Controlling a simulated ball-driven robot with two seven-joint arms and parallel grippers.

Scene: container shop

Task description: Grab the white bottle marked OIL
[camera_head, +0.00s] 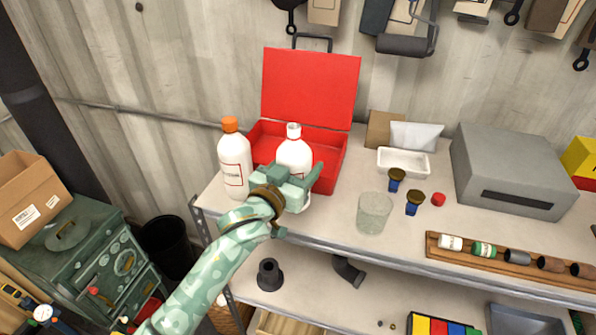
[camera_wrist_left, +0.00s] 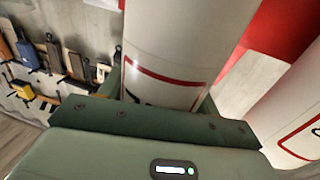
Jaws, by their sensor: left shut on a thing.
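A white bottle with a white cap (camera_head: 294,152) stands upright in front of the open red toolbox, near the left end of the shelf top. My left gripper (camera_head: 292,182) is shut on this bottle, and its fingers hide the lower body and most of the label. In the left wrist view the held bottle (camera_wrist_left: 168,45) rises between the fingers; its red-framed label is mostly cut off and cannot be read. A second white bottle, with an orange cap (camera_head: 235,160), stands just left of it. I cannot tell whether the held bottle touches the shelf.
The red toolbox (camera_head: 311,90) stands open behind the held bottle. A clear glass (camera_head: 374,212), a white dish (camera_head: 403,162), two dark-blue stamps and a red cap are to the right. A grey box (camera_head: 513,170) and a wooden rack (camera_head: 520,268) stand farther right.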

